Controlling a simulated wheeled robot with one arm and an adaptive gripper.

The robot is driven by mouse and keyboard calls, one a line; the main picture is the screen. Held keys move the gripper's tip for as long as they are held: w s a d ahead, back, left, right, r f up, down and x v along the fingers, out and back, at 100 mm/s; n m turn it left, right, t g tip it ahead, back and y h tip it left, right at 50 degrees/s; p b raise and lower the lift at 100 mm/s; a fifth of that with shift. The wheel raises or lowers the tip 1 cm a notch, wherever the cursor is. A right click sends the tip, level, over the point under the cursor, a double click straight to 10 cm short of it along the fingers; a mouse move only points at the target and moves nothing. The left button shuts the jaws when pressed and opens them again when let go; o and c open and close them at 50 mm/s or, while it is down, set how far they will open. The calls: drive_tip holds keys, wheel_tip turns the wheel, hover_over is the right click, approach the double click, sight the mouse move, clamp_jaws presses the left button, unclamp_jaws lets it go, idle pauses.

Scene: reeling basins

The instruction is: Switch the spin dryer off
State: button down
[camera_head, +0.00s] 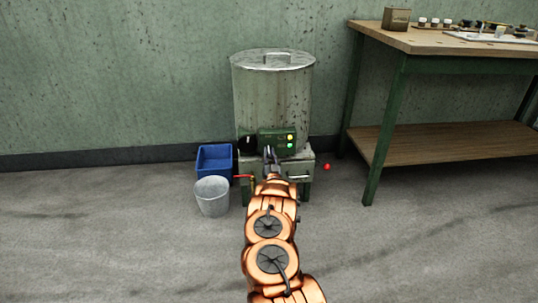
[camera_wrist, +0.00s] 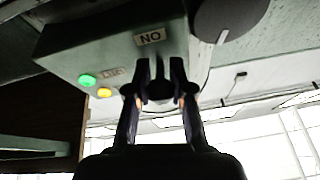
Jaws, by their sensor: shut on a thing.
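The spin dryer is a tall grey metal drum (camera_head: 272,100) with a lid, standing against the wall. A green control box (camera_head: 264,137) on its lower front carries a yellow lamp and a green lamp, both bright. In the wrist view the box (camera_wrist: 100,40) shows the green lamp (camera_wrist: 87,80), the yellow lamp (camera_wrist: 104,92) and an upside-down ON label (camera_wrist: 150,36). My gripper (camera_head: 269,153) is at the front of the box. In the wrist view its fingers (camera_wrist: 160,80) are shut on a small dark switch handle (camera_wrist: 160,90), mostly hidden between them.
A dark round knob (camera_wrist: 228,18) is beside the box. A blue crate (camera_head: 214,160) and a grey bucket (camera_head: 212,196) stand left of the dryer, near a red tap handle (camera_head: 243,177). A small red ball (camera_head: 326,167) shows at right. A wooden workbench (camera_head: 435,38) stands further right.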

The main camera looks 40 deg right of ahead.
sight(268, 146)
drive_tip(key=shift+r+p, duration=0.1)
drive_tip(key=shift+p, duration=0.2)
drive_tip(key=p, duration=0.2)
drive_tip(key=r+g+y+p, duration=0.1)
drive_tip(key=p, duration=0.2)
drive_tip(key=shift+s+r+g, duration=0.15)
drive_tip(key=shift+r+g, duration=0.1)
drive_tip(key=shift+g, duration=0.05)
drive_tip(key=g+y+p, duration=0.1)
drive_tip(key=p, duration=0.2)
drive_tip(key=r+g+y+p, duration=0.1)
drive_tip(key=p, duration=0.1)
drive_tip(key=shift+s+a+g+p, duration=0.1)
drive_tip(key=shift+a+g+p, duration=0.05)
drive_tip(key=shift+g+p, duration=0.25)
drive_tip(key=shift+r+g+y+p, duration=0.3)
drive_tip(key=shift+g+y+p, duration=0.5)
drive_tip(key=shift+g+p, duration=0.15)
drive_tip(key=shift+d+r+g+y+p, duration=0.15)
drive_tip(key=shift+g+y+p, duration=0.15)
drive_tip(key=shift+g+y, duration=0.25)
drive_tip(key=shift+d+r+g+y+p, duration=0.1)
drive_tip(key=shift+g+y+p, duration=0.2)
drive_tip(key=shift+g, duration=0.4)
drive_tip(key=shift+w+r+g+y, duration=0.15)
drive_tip(key=shift+w+g+y, duration=0.1)
drive_tip(key=shift+g, duration=0.05)
